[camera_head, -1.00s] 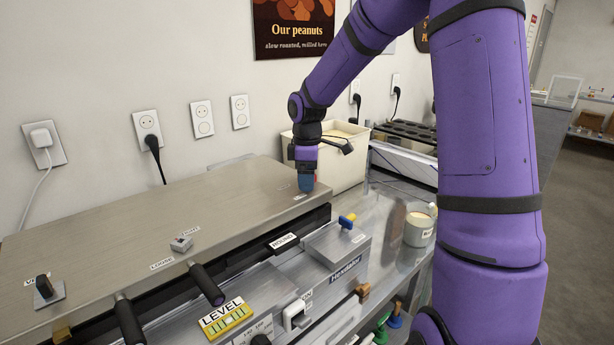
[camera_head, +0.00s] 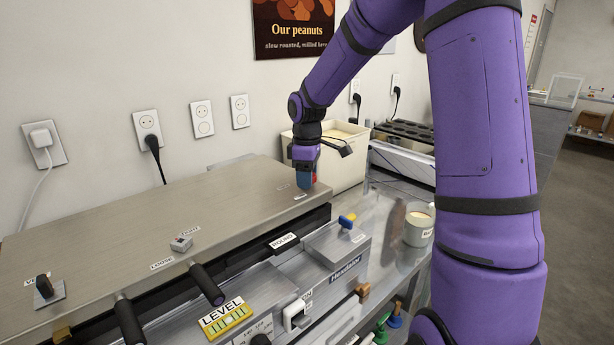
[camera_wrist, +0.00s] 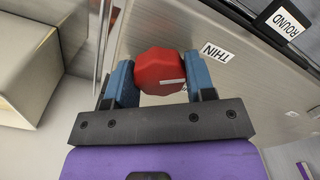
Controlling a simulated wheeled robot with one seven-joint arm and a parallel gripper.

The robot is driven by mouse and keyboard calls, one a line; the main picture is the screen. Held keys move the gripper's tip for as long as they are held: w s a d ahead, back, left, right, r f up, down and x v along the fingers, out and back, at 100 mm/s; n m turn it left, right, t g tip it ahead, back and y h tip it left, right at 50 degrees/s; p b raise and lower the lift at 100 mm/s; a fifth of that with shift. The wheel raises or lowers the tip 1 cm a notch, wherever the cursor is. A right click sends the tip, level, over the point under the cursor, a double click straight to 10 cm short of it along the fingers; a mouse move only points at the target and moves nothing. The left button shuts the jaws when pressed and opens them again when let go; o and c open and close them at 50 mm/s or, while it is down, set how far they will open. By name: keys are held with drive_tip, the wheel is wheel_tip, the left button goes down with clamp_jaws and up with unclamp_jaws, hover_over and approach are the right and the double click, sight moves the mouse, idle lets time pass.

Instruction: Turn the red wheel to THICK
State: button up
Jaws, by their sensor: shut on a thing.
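The red wheel (camera_wrist: 160,70) is a faceted knob with a pale line on its face, on the metal machine top. In the wrist view it sits between the blue fingertips of my gripper (camera_wrist: 160,84), which is shut on it from both sides. A THIN label (camera_wrist: 217,53) lies to the right of the wheel in that view. In the head view my gripper (camera_head: 305,177) points down at the far right end of the machine top (camera_head: 110,235), and only a bit of red shows there. I cannot read a THICK label in either view.
A cream bin (camera_head: 345,155) stands just behind my gripper. A ROUND label (camera_head: 284,241) is on the machine's front edge. Two black handles and a LEVEL gauge (camera_head: 226,317) are at the front.

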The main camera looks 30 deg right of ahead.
drive_tip(key=m, duration=0.4)
drive_tip(key=shift+m, duration=0.3)
drive_tip(key=m, duration=0.3)
drive_tip(key=shift+m, duration=0.3)
drive_tip(key=m, duration=0.4)
drive_tip(key=shift+m, duration=1.8)
drive_tip(key=o, duration=0.9)
wheel_tip(320, 180, up, 11)
drive_tip(key=shift+f, duration=0.1)
